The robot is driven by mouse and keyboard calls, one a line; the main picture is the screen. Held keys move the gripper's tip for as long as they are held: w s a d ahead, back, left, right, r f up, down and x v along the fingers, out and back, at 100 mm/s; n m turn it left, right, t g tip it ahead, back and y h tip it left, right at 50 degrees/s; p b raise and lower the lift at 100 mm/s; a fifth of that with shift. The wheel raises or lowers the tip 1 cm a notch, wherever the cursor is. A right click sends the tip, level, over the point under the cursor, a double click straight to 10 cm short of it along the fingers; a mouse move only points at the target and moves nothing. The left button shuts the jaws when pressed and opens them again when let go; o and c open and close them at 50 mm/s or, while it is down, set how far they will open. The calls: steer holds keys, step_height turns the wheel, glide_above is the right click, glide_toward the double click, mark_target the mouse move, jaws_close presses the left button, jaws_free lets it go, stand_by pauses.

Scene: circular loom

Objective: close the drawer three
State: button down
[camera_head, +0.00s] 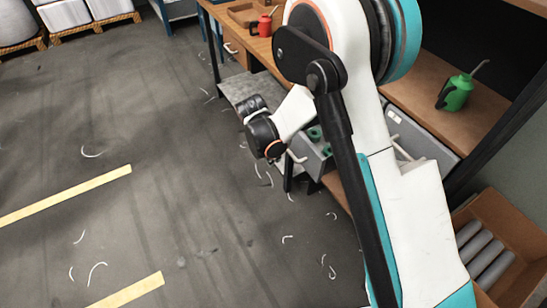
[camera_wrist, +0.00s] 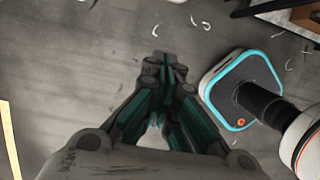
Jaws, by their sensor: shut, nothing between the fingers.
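A grey drawer (camera_head: 318,163) stands pulled out from under the wooden workbench in the head view, with green items inside. My arm hides part of it, and no number is readable, so I cannot tell whether it is drawer three. My gripper (camera_wrist: 163,65) is shut and empty in the wrist view, over bare floor. In the head view my dark wrist is just left of the open drawer; whether the gripper touches the drawer is hidden.
The workbench (camera_head: 431,109) carries a green oil can (camera_head: 455,94) and a red can (camera_head: 265,26). Another grey drawer front (camera_head: 425,138) is right of my arm. A box of grey rolls (camera_head: 520,258) stands lower right. Floor to the left is open, with scattered pale shavings.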

steer(key=w+d+f+b, duration=0.2)
steer(key=w+d+f, duration=0.1)
steer(key=f, duration=0.3)
steer(key=shift+w+d, duration=0.15)
steer(key=shift+d, duration=0.7)
steer(key=w+d, duration=0.3)
steer(key=d, duration=0.2)
steer(key=w+d+b, duration=0.1)
steer(key=w+d, duration=0.3)
steer(key=d, duration=0.1)
steer(key=w+d+b, duration=0.1)
steer(key=w+d, duration=0.2)
steer(key=d, duration=0.2)
steer(key=shift+w+d, duration=0.25)
